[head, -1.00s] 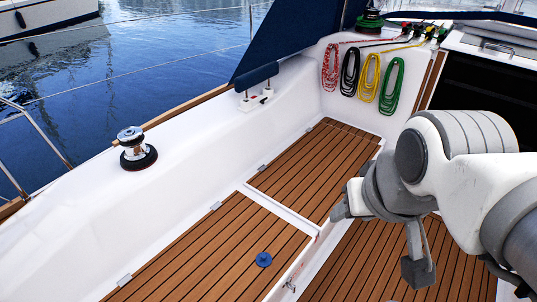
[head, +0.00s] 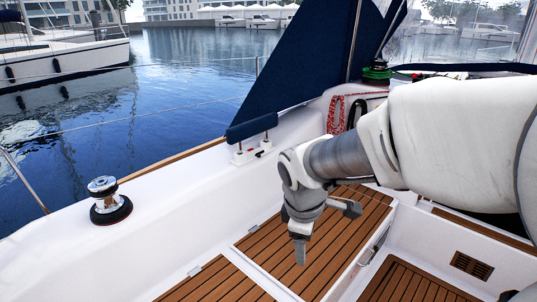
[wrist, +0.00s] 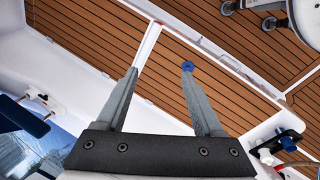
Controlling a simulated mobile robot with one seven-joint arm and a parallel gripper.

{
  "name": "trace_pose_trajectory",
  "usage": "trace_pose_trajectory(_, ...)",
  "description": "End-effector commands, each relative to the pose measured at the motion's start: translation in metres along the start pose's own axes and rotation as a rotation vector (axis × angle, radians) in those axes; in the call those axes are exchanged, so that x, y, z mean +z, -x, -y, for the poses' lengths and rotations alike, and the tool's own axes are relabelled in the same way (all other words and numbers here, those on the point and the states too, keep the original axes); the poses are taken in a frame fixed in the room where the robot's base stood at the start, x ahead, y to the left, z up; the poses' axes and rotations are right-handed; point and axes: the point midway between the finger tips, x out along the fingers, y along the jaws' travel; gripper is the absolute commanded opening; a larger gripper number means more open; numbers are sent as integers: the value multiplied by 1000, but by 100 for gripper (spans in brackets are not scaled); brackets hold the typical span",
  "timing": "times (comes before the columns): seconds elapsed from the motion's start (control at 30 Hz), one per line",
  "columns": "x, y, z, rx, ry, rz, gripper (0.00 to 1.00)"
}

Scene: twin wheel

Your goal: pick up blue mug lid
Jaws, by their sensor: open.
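The blue mug lid (wrist: 187,66) shows in the wrist view as a small blue shape on the teak slats. It appears right at the tip of the right-hand finger, which may hide part of it. It is out of the head view. My gripper (head: 325,232) is in the middle of the head view, over the slatted bench, with its fingers spread. In the wrist view my gripper (wrist: 160,71) is open, with nothing between its fingers. The lid looks well beyond the fingertips, though the exact distance cannot be told.
The teak bench (head: 233,287) runs beside the white side wall (head: 160,225). A winch (head: 106,201) stands on the white ledge, and a blue padded post (head: 251,128) stands farther along. A red rope coil (head: 335,115) hangs at the back. My arm covers the right side.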

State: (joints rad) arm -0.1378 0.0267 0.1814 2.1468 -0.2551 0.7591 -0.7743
Motion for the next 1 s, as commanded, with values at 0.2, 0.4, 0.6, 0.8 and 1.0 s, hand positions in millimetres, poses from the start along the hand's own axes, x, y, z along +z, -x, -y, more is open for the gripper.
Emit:
trace_pose_trajectory(0.2,-64,-102,13,-79,439,-7,69)
trace_pose_trajectory(0.4,-118,-194,44,-149,824,-55,69)
trace_pose_trajectory(0.6,-162,-274,87,-203,1146,-131,69)
trace_pose_trajectory(0.8,-183,-317,116,-227,1323,-186,69)
trace_pose_trajectory(1.0,-188,-342,128,-233,1368,-201,69)
